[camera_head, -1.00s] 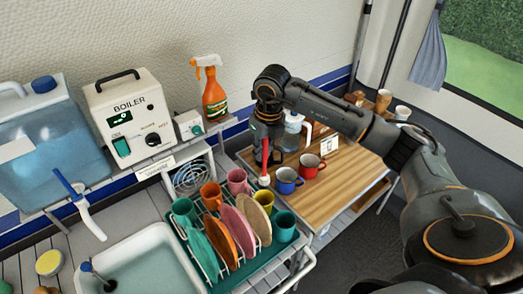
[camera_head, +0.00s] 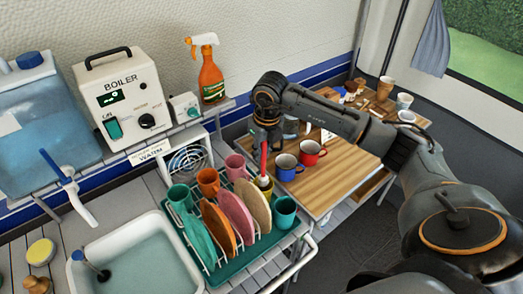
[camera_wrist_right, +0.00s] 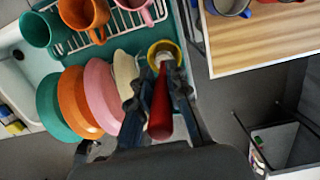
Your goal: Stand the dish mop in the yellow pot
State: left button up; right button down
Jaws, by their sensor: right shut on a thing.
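The dish mop has a red handle (camera_head: 264,158) and a pale head. My right gripper (camera_head: 266,136) is shut on the handle and holds the mop roughly upright, head down. The yellow pot (camera_head: 268,191) stands at the right side of the green dish rack, between the plates and a teal cup. In the right wrist view the red handle (camera_wrist_right: 160,104) sits between my fingers (camera_wrist_right: 153,98), and the pale head overlaps the mouth of the yellow pot (camera_wrist_right: 153,47). I cannot tell whether the head touches the pot's bottom. My left gripper is not in view.
The rack (camera_head: 225,275) holds several plates and cups close to the pot, including a teal cup (camera_head: 285,211) at its right. A blue mug (camera_head: 290,172) and a red mug (camera_head: 310,155) stand on the wooden table (camera_head: 330,185). The sink (camera_head: 135,262) is at left.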

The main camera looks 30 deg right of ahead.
jog(key=shift+f+b, duration=1.8)
jog(key=shift+f, duration=0.6)
jog(key=c, duration=1.2)
grip_release()
jog(key=shift+r, duration=0.15)
notch_tip(320, 180, up, 12)
jog(key=s, duration=0.1)
jog(key=shift+s+f, duration=0.2)
jog(key=shift+s, duration=0.2)
jog(key=shift+d, duration=0.1)
